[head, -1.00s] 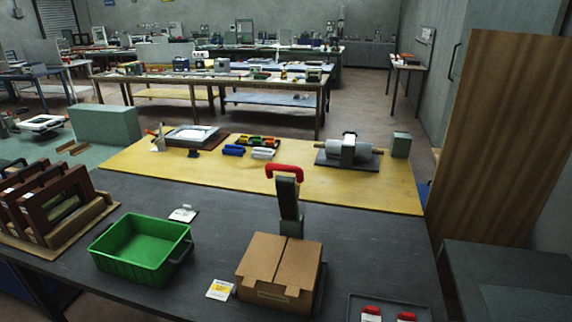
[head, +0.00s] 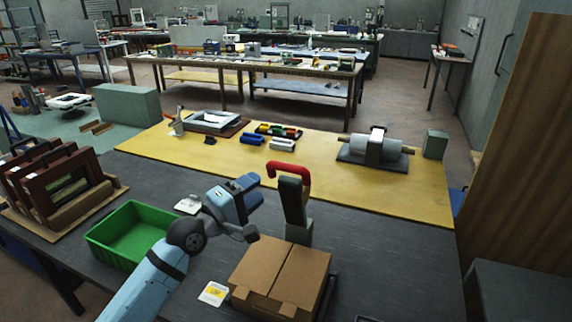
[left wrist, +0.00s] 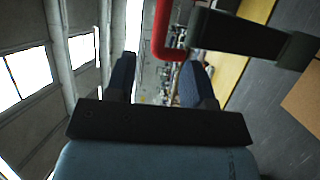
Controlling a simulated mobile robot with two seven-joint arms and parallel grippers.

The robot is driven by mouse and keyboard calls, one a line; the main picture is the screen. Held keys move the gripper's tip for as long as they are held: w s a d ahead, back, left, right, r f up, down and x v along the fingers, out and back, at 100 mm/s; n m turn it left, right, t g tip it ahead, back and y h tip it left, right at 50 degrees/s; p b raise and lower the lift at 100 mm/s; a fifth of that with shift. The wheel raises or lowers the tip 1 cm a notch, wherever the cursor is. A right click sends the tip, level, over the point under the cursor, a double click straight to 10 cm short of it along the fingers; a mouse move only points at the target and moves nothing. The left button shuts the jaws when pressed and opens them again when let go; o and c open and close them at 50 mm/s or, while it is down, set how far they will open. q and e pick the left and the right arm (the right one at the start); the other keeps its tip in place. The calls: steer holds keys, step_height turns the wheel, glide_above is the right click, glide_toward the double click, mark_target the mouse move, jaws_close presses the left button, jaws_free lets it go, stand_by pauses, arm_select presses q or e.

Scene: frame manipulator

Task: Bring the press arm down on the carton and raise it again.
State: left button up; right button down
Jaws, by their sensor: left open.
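The press arm (head: 292,208) is a dark lever with a red handle (head: 289,167) at its top. It stands nearly upright behind the closed brown carton (head: 280,276). My left gripper (head: 256,190) is just left of the lever, slightly below the height of the red handle. In the left wrist view its two dark fingers (left wrist: 160,72) are spread apart. The red handle (left wrist: 162,35) appears beyond the fingertips there, and the dark lever (left wrist: 235,35) runs off to the right. I see no contact with the handle. My right gripper is not in view.
A green bin (head: 125,232) stands left of the carton, partly behind my left arm. A white-and-yellow card (head: 213,293) lies beside the carton. Wooden frames (head: 60,190) stand at the far left. A roller device (head: 375,152) sits on the yellow mat (head: 215,158) behind.

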mark_target(282, 170)
arm_select(q)
steer(key=p+x, duration=0.1)
steer(key=x, duration=0.9)
steer(key=shift+w+d+p, duration=0.15)
steer(key=shift+w+p, duration=0.1)
steer(key=shift+p, duration=0.05)
steer(key=shift+f, duration=0.1)
jaws_close()
